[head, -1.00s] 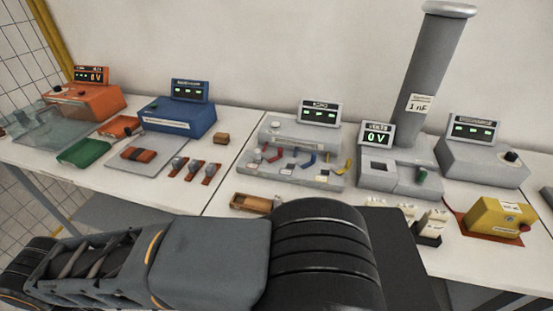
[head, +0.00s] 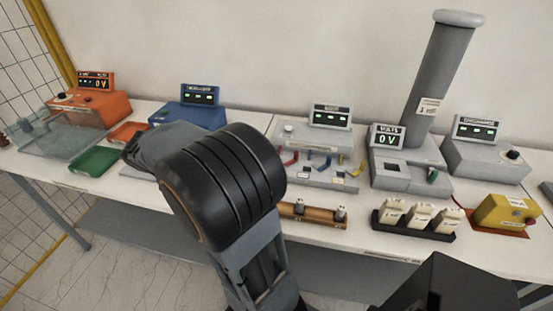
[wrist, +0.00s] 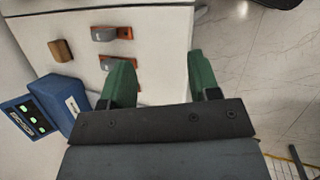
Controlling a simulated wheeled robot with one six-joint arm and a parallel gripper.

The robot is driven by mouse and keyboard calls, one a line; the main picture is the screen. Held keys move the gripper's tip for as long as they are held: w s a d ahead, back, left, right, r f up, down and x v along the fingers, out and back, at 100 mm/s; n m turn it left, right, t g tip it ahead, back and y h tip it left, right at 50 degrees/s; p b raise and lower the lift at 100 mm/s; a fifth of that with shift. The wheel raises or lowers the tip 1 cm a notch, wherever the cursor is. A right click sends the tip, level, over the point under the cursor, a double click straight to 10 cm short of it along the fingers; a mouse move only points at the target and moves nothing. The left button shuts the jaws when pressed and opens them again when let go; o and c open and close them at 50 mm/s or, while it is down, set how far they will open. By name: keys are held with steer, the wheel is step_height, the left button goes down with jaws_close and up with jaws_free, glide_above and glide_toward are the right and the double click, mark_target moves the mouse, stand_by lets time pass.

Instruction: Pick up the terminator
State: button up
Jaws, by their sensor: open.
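No part is labelled as a terminator that I can read, so I cannot tell which piece it is. Small grey pieces on orange bases lie on the white table in the wrist view, one nearer the top (wrist: 103,35) and one below it (wrist: 112,63). In the head view, a brown wooden rack (head: 315,218) at the table's front edge holds grey-topped pieces (head: 340,212). My gripper (wrist: 162,72) is open, its two green fingers apart with nothing between them. The fingers sit by the table's edge in the wrist view. My arm hides the fingers in the head view.
A wooden block (wrist: 60,50) and a blue instrument (wrist: 50,105) stand near my gripper. A black holder with white pieces (head: 415,220), a yellow box (head: 505,214) and a grey column device (head: 440,80) stand at the right. Floor lies open beyond the table edge.

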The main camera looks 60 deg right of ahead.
steer(key=w+d+f+n+g+h+p, duration=0.15)
steer(key=d+g, duration=0.25)
steer(key=d, duration=0.5)
steer(key=w+d+f+n+g+h+p, duration=0.1)
steer(key=d+n+g+h, duration=0.2)
steer(key=d, duration=0.7)
steer(key=shift+g, duration=0.3)
steer(key=p+x, duration=0.1)
steer(key=x, duration=0.6)
steer(key=shift+d+f, duration=0.2)
steer(key=shift+d, duration=0.05)
steer(key=shift+p+x, duration=1.25)
steer(key=shift+x, duration=2.1)
steer(key=shift+a+f, duration=0.15)
steer(key=c, duration=1)
